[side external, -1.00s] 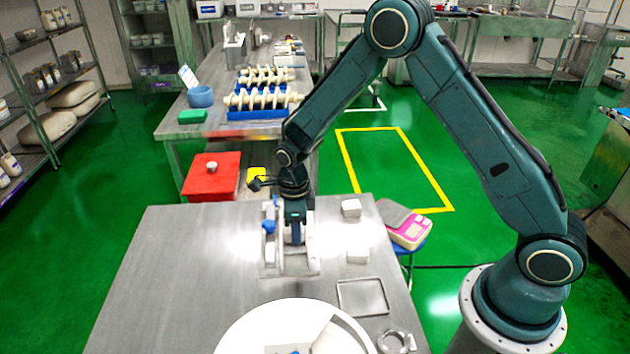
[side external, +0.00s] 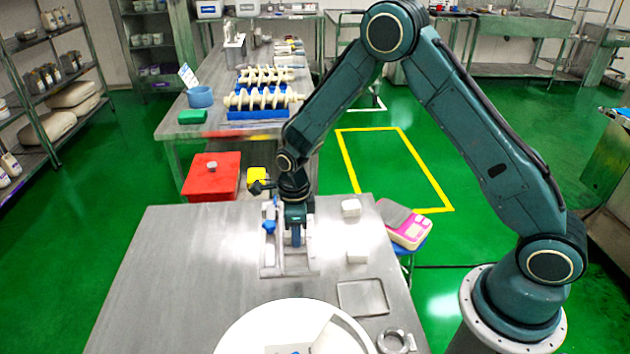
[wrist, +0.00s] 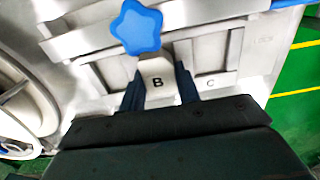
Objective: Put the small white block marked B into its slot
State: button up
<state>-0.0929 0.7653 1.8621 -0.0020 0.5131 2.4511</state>
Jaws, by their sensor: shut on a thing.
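The small white block marked B (wrist: 158,82) is between the two dark fingers of my gripper (wrist: 160,90) in the wrist view, with its letter facing the camera. My gripper is shut on it. In the side view my gripper (side external: 296,238) points down into the pale metal fixture (side external: 270,268) on the steel table, and the block is hidden there. The fixture's slotted frame (wrist: 233,50) lies just beyond the block, and a letter C shows on it to the right of B. I cannot tell how deep the block sits.
A blue star-shaped knob (wrist: 136,27) stands close to the block, on its far left side. Two white blocks (side external: 351,208) (side external: 357,257) and a shallow square tray (side external: 362,297) are right of the fixture. A large white bowl (side external: 245,325) is in front. The table's left side is clear.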

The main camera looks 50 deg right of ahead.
jog(key=shift+f, duration=0.35)
dwell(0.5)
jog(key=o, duration=1.1)
jog(key=shift+o, duration=0.2)
jog(key=shift+s, duration=0.15)
jog(key=shift+a, duration=0.15)
jog(key=shift+c, duration=1)
jog(key=shift+r, duration=0.15)
jog(key=shift+c, duration=0.2)
